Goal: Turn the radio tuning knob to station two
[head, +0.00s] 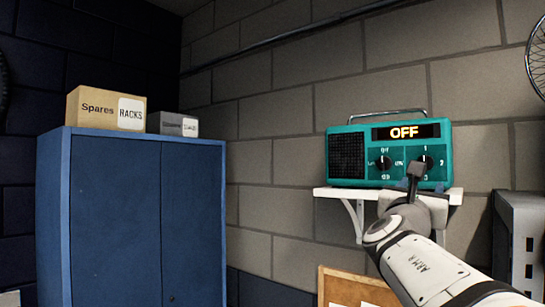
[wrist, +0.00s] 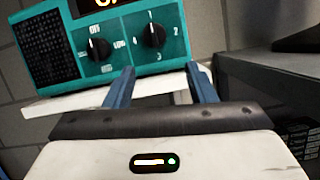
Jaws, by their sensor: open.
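The teal radio (head: 347,131) stands on a white wall shelf, and its display (head: 405,132) reads OFF. In the wrist view the radio (wrist: 178,62) shows two black knobs. The right knob (wrist: 153,36), with marks 1 to 4 around it, is the tuning knob; its pointer looks upright, toward 1. The left knob (wrist: 98,49) has OFF above it and LOW at its right; its pointer looks near OFF. My gripper (wrist: 160,69) is open and empty, its blue fingers below and in front of the tuning knob, apart from it. In the head view my gripper (head: 414,172) partly covers that knob.
The white shelf (head: 328,192) runs under the radio. A grey metal unit (head: 520,225) stands at the right. A blue cabinet (head: 140,220) with a Spares box (head: 97,107) and a grey box (head: 176,124) is at the left. A cork board (head: 350,285) is below the shelf.

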